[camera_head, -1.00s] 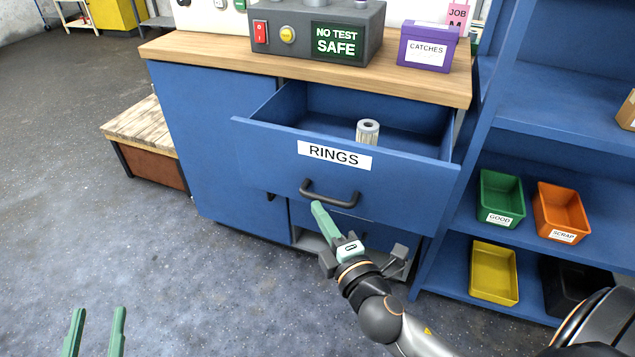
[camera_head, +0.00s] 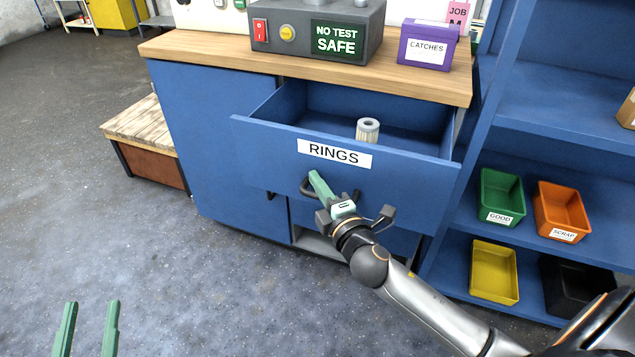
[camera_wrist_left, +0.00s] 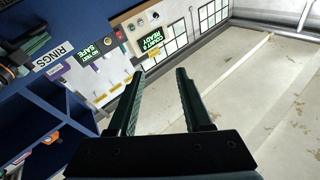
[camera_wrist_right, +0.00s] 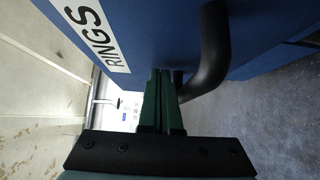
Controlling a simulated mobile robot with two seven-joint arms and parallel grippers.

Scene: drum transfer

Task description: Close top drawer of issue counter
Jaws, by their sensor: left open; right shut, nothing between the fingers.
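The top drawer (camera_head: 270,160) of the blue issue counter, labelled RINGS, stands pulled out. A pale ribbed cylinder (camera_head: 367,130) stands inside it. Its dark bar handle (camera_head: 306,188) is partly hidden behind my right gripper (camera_head: 314,176). In the right wrist view the handle (camera_wrist_right: 212,55) curves close beside the shut, empty right fingers (camera_wrist_right: 163,88), near the drawer front; I cannot tell whether they touch. My left gripper (camera_head: 87,318) is open and empty over the floor at lower left, and its fingers also show in the left wrist view (camera_wrist_left: 160,85).
The wooden countertop (camera_head: 210,50) carries a grey switch box (camera_head: 315,28) and a purple CATCHES box (camera_head: 428,45). A blue shelf with green (camera_head: 502,195), orange (camera_head: 562,210) and yellow bins (camera_head: 494,272) stands at right. A low wooden bench (camera_head: 145,130) is at left. The floor at left is clear.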

